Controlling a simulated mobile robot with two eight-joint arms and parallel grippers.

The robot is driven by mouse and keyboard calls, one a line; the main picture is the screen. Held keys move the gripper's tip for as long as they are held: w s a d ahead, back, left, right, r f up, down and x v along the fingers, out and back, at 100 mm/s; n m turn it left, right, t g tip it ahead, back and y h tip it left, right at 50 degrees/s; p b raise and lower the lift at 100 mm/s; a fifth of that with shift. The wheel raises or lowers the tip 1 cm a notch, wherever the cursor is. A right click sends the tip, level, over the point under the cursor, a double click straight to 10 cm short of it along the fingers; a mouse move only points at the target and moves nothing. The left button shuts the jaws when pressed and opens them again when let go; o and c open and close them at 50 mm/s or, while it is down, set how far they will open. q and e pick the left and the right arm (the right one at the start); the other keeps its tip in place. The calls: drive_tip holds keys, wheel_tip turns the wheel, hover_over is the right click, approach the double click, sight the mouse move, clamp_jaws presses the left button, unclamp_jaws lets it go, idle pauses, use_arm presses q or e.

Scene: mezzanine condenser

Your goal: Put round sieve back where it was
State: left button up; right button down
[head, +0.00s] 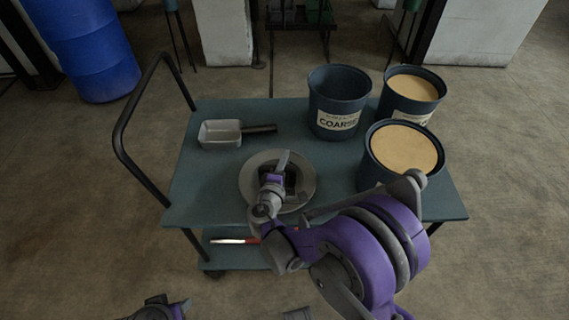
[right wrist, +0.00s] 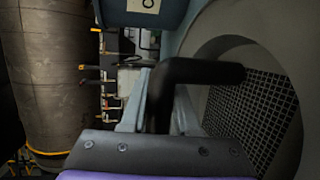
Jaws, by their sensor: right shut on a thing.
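The round sieve (head: 250,181), a wide grey ring, is at the front middle of the blue-green cart top. My right gripper (head: 282,180) is over it and shut on it, covering much of its middle. I cannot tell whether the sieve touches the cart top or hangs just above it.
On the cart top (head: 190,195) stand a blue bucket labelled COARSE (head: 338,100) and two buckets of tan grain (head: 366,172) (head: 428,106) at right. A grey scoop (head: 220,133) lies back left. The left front is bare. A black push handle (head: 122,140) rises at left.

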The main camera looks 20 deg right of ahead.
drive_tip(key=shift+f, duration=0.15)
drive_tip(key=shift+f, duration=0.15)
drive_tip(key=c, duration=0.7)
unclamp_jaws()
drive_tip(key=shift+o, duration=0.2)
